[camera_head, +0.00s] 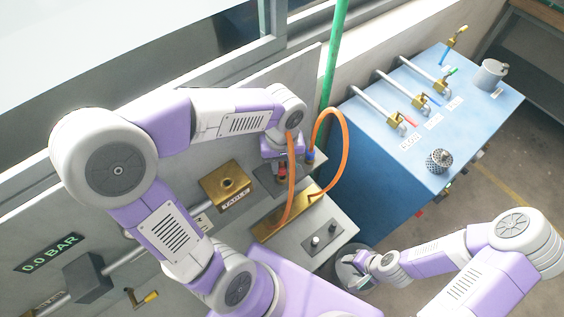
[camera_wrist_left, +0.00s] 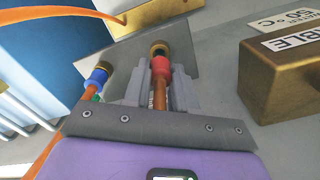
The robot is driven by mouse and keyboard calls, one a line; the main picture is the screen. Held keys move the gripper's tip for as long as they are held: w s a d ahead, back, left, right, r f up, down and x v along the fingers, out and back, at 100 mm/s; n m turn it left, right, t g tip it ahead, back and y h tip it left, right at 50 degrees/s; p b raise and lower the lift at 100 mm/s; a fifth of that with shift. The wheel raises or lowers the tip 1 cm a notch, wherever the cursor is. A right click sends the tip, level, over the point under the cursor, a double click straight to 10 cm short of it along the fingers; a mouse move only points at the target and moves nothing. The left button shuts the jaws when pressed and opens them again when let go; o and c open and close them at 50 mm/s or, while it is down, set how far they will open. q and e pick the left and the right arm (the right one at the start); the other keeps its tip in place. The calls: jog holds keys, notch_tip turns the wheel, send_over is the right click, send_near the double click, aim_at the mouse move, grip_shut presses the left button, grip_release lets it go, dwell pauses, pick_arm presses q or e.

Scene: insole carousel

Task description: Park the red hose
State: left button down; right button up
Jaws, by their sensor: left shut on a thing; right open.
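The red hose is an orange hose with a red collar (camera_head: 282,171) and a brass end; the collar also shows in the wrist view (camera_wrist_left: 161,67). My left gripper (camera_head: 281,163) is shut on it, with the two grey fingers (camera_wrist_left: 160,88) on either side below the collar. The brass end points at the grey plate (camera_wrist_left: 125,55); I cannot tell whether it is seated there. A blue-collared hose end (camera_head: 310,156) stands beside it at the plate, also in the wrist view (camera_wrist_left: 98,76). My right gripper (camera_head: 361,261) is open, low at the bottom centre.
A brass block labelled TABLE (camera_head: 228,184) with a round port stands left of the plate. A brass manifold (camera_head: 268,226) and a knob box (camera_head: 322,243) lie in front. A blue cabinet (camera_head: 385,150) with valves stands right. A grey bucket (camera_head: 345,272) is by my right gripper.

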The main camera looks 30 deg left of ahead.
aim_at(282, 166)
pick_arm(q)
jog(key=shift+f+b, duration=1.3)
jog(key=shift+f, duration=0.2)
jog(key=c, duration=0.8)
grip_release()
jog(key=shift+r, duration=0.1)
jog(key=shift+r, duration=0.1)
notch_tip(282, 166, up, 7)
jog(key=shift+r+p, duration=0.2)
jog(key=shift+p, duration=0.5)
